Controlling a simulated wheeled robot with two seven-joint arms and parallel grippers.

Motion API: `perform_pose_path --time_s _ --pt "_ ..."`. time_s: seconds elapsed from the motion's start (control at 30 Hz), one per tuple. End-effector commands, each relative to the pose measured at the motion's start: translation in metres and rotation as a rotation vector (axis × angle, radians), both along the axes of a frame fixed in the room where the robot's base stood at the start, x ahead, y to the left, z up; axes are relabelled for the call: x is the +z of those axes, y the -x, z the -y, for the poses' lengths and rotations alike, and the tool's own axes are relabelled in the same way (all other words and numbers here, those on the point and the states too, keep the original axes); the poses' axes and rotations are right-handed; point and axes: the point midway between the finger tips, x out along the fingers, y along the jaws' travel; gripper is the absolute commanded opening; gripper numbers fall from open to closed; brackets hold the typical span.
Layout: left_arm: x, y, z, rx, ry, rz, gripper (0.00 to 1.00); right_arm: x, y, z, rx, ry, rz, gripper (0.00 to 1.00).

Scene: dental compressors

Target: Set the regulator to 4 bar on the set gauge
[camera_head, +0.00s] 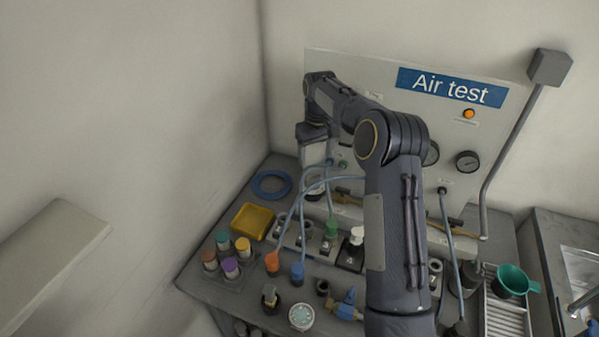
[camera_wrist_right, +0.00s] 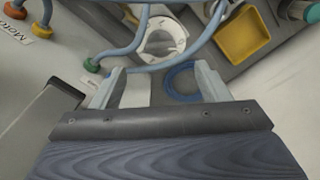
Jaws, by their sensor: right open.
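My right arm reaches across the bench to the left part of the Air test panel (camera_head: 350,75). My right gripper (camera_head: 314,160) points down there. In the right wrist view its two fingers (camera_wrist_right: 160,85) are apart with nothing held between them. A pale round part (camera_wrist_right: 163,38) with a dark ring lies beyond the fingertips, partly crossed by blue hoses; I cannot tell whether it is the regulator knob. One dial gauge (camera_head: 467,161) shows on the panel, and a second gauge (camera_head: 433,153) is partly behind my arm. Their readings are too small to tell. My left gripper is not in view.
Blue hoses (camera_head: 291,205) loop close to the gripper. A blue coil (camera_head: 271,185) and a yellow tray (camera_head: 252,221) lie to the left. Several fittings and coloured jars crowd the bench front. A green funnel (camera_head: 512,281) stands at the right.

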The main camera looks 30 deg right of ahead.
Motion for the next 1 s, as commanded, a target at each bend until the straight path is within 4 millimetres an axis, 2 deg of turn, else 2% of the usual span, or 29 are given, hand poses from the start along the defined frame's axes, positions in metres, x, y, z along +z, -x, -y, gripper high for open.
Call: perform_pose_path --time_s 0.1,0.27,0.6,0.73,1.0 --pt "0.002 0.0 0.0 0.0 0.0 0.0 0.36 -0.011 -0.007 0.003 0.003 0.011 -0.016 0.69" --pt "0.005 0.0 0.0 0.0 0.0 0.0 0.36 -0.028 -0.007 0.003 0.004 0.011 -0.02 0.69" --pt "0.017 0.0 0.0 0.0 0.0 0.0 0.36 -0.078 -0.007 0.003 0.003 0.011 -0.018 0.69" --pt "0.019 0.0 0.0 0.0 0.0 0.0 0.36 -0.087 -0.007 0.003 0.004 0.011 -0.016 0.69" --pt "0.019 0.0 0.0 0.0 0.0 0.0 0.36 -0.089 -0.008 0.003 0.004 0.012 -0.014 0.69"
